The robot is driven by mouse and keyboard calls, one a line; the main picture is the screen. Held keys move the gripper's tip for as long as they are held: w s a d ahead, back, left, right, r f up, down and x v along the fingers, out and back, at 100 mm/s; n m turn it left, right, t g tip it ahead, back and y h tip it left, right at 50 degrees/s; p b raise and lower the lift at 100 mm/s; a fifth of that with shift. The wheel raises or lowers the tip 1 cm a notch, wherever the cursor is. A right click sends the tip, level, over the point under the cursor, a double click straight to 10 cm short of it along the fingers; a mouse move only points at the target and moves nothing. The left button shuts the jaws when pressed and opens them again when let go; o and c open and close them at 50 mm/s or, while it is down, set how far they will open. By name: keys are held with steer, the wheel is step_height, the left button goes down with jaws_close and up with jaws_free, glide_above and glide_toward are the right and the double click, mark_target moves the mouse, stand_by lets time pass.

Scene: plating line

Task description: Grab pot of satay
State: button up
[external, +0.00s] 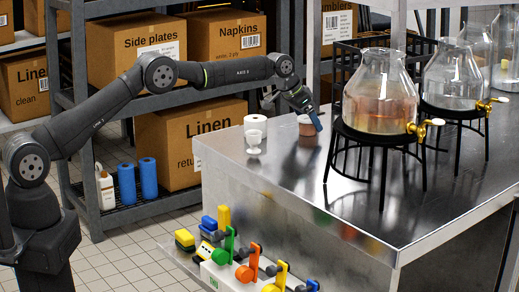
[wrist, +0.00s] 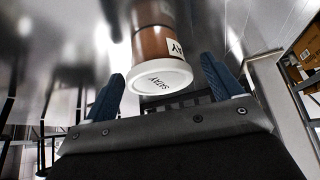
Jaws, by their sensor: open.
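The pot of satay is a brown jar (external: 308,129) with a pale lid, standing on the steel counter near its back left edge. In the wrist view the pot (wrist: 155,42) shows its white lid, printed SATAY, and part of a white side label. My gripper (external: 314,119) is at the pot's right side and top in the external view. In the wrist view the open blue fingers (wrist: 163,66) lie to either side of the lid, with gaps visible. I cannot tell how deep they reach along the jar.
Glass dispensers on black stands (external: 372,133) with brass taps stand close on the right. The steel counter's (external: 300,176) front is clear. Colored-handled valves (external: 246,262) sit below it; shelves with boxes stand behind.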

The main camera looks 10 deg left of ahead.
steer(key=c, duration=1)
